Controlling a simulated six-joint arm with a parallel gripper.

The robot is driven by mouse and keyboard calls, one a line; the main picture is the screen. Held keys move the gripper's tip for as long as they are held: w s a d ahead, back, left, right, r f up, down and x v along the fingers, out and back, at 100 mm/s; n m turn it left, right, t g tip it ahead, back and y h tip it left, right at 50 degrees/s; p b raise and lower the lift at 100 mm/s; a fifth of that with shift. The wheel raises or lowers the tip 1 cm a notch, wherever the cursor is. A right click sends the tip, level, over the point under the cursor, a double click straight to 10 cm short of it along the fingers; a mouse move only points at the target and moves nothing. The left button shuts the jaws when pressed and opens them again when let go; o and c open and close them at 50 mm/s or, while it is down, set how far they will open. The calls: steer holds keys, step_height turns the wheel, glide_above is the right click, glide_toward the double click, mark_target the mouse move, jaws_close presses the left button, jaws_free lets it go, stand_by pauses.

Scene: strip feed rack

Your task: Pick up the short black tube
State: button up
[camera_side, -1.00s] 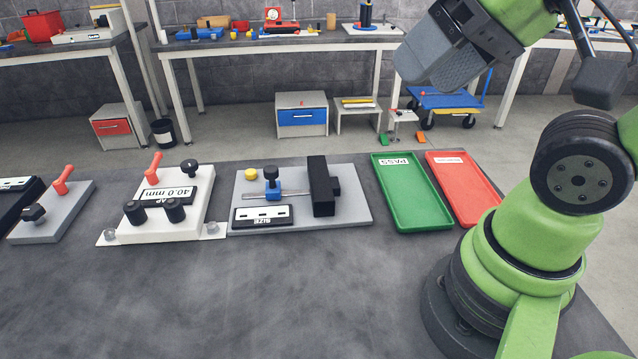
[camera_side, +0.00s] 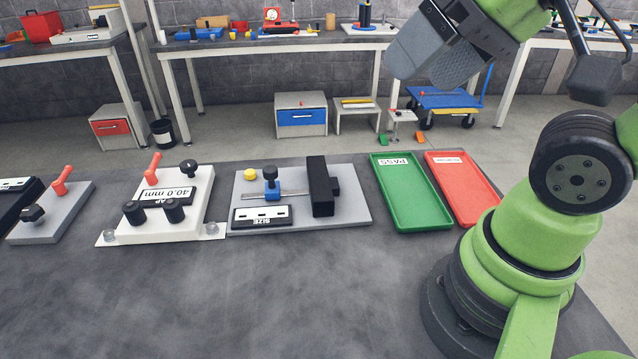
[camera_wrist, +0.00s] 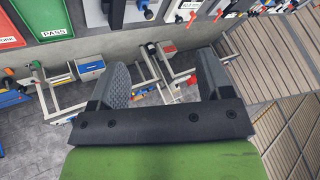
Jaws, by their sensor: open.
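I cannot pick out a short black tube with certainty in either view. Two short black cylinders (camera_side: 173,209) sit on the front of the white block marked 40.0 mm in the side view; they may be knobs. My gripper (camera_side: 425,50) is high above the bench, behind the green tray's far end in the picture, with grey ribbed fingers. In the wrist view its two fingers (camera_wrist: 163,78) are wide apart, with nothing between them.
The white block (camera_side: 190,225) and a grey plate (camera_side: 350,213) with a black upright block (camera_side: 321,187) stand on the near bench. A green PASS tray (camera_side: 421,226) and a red tray (camera_side: 474,190) lie to their right. The bench front (camera_side: 250,300) is clear.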

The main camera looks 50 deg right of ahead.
steer(key=w+d+n+g+h, duration=0.1)
steer(key=w+d+n+g, duration=0.15)
steer(key=w+n, duration=0.65)
steer(key=n+g+h, duration=0.1)
steer(key=n+g, duration=0.4)
steer(key=n, duration=1.7)
glide_above(319, 176)
step_height(319, 176, down, 22)
steer(key=shift+w+a+r, duration=0.1)
steer(key=shift+f, duration=3.1)
